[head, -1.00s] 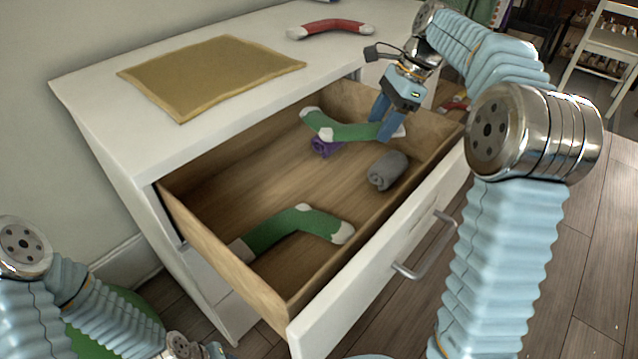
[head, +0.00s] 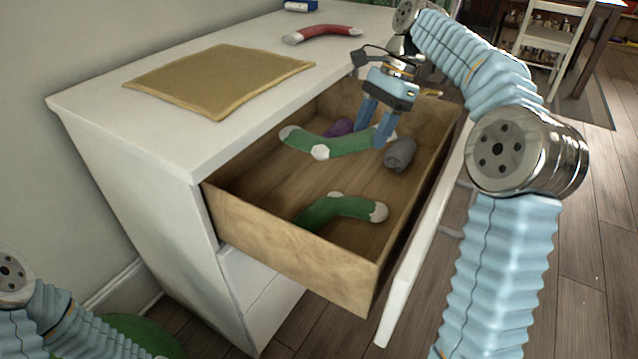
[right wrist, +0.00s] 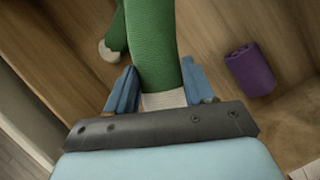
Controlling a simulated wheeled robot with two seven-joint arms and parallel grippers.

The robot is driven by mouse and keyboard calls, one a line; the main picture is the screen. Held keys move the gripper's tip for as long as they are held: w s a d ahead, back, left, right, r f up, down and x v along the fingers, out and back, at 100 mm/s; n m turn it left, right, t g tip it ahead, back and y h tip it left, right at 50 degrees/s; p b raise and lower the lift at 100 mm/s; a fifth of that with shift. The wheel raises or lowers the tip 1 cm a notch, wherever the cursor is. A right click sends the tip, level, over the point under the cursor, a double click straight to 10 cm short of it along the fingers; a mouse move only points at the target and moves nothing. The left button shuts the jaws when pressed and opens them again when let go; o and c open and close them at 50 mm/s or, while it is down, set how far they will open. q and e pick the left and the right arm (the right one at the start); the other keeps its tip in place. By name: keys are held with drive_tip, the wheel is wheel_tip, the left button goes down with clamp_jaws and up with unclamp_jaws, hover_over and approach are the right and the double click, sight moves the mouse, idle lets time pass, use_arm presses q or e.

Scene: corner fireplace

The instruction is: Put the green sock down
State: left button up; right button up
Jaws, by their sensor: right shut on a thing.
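My right gripper (head: 376,122) is shut on a green sock (head: 347,146) with white ends, over the open wooden drawer (head: 290,262). The right wrist view shows the sock (right wrist: 152,48) between both fingers (right wrist: 160,92), gripped near a white end. Its other end reaches out to the left in the head view. I cannot tell whether the held sock touches anything below. A second green sock (head: 343,208) lies on the drawer floor towards the front. My left gripper is outside the frame; only part of that arm shows at lower left.
A grey rolled item (head: 400,154) and a purple rolled item (head: 340,128) are in the drawer near the held sock. On the white cabinet top (head: 150,128) lie a tan mat (head: 218,78) and a red sock (head: 322,32). The drawer's middle floor is clear.

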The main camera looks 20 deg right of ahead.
sight(315, 150)
drive_tip(key=a, duration=0.4)
drive_tip(key=s+a+b, duration=0.1)
drive_tip(key=a, duration=0.4)
drive_tip(key=s+a+b, duration=0.1)
drive_tip(key=a, duration=0.3)
drive_tip(key=shift+s+a+f, duration=0.1)
drive_tip(key=shift+s+a, duration=0.1)
drive_tip(key=shift+a, duration=0.05)
drive_tip(key=f+b, duration=0.1)
drive_tip(key=f, duration=0.2)
drive_tip(key=shift+a+b, duration=0.2)
drive_tip(key=shift+b, duration=0.1)
wheel_tip(315, 150, down, 4)
drive_tip(key=shift+r+b, duration=0.15)
drive_tip(key=shift+b, duration=0.6)
drive_tip(key=shift+f, duration=0.4)
drive_tip(key=o, duration=1)
drive_tip(key=shift+r, duration=0.15)
drive_tip(key=p+v, duration=0.5)
drive_tip(key=v, duration=0.7)
drive_tip(key=shift+r, duration=0.25)
